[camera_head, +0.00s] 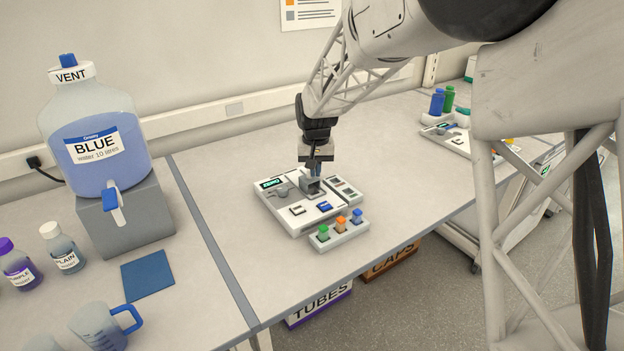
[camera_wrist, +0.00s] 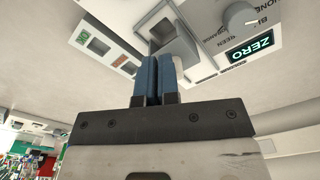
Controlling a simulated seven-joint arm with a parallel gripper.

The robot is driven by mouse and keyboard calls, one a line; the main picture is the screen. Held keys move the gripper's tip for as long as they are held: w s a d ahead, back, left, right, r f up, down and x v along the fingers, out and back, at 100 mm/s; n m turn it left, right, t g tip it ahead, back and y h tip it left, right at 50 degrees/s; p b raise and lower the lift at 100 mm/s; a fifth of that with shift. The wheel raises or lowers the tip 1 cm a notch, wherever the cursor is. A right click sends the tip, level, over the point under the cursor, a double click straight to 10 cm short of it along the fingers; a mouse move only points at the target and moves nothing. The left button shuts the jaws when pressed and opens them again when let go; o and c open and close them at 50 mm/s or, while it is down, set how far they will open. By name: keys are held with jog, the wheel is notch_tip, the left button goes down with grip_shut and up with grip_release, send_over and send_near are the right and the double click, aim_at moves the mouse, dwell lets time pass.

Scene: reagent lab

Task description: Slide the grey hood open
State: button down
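The grey hood (camera_head: 309,187) is a small box-like cover on the white instrument panel (camera_head: 296,222). It also shows in the wrist view (camera_wrist: 184,47) as a grey hollow frame just beyond my fingertips. My gripper (camera_head: 316,172) points down at the hood from above and behind. In the wrist view its two blue fingers (camera_wrist: 153,64) lie side by side with almost no gap and nothing visible between them. The fingertips overlap the hood's edge in that view; I cannot tell whether they touch it.
The panel carries a green ZERO display (camera_head: 270,184), a grey knob (camera_head: 281,191) and a blue button (camera_head: 324,207). A white block (camera_head: 340,236) with green, orange and blue pieces stands in front. A blue-liquid tank (camera_head: 95,150) stands at left. Bench around the panel is mostly clear.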

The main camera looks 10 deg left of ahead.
aim_at(309, 179)
jog(key=shift+s+d+r, duration=0.1)
jog(key=shift+s+r, duration=0.1)
jog(key=shift+r, duration=0.8)
jog(key=shift+s+d+r, duration=0.1)
jog(key=shift+s+r, duration=0.05)
jog(key=shift+r, duration=0.8)
jog(key=c, duration=1.5)
grip_release()
jog(key=shift+c, duration=0.2)
jog(key=o, duration=0.4)
jog(key=shift+w+a+r+m, duration=0.3)
jog(key=shift+m, duration=0.2)
jog(key=shift+o, duration=0.2)
jog(key=shift+w+a+r+m, duration=0.5)
jog(key=shift+w+r+m, duration=0.1)
jog(key=shift+m, duration=0.4)
jog(key=shift+f, duration=0.15)
jog(key=shift+f, duration=3.8)
grip_shut()
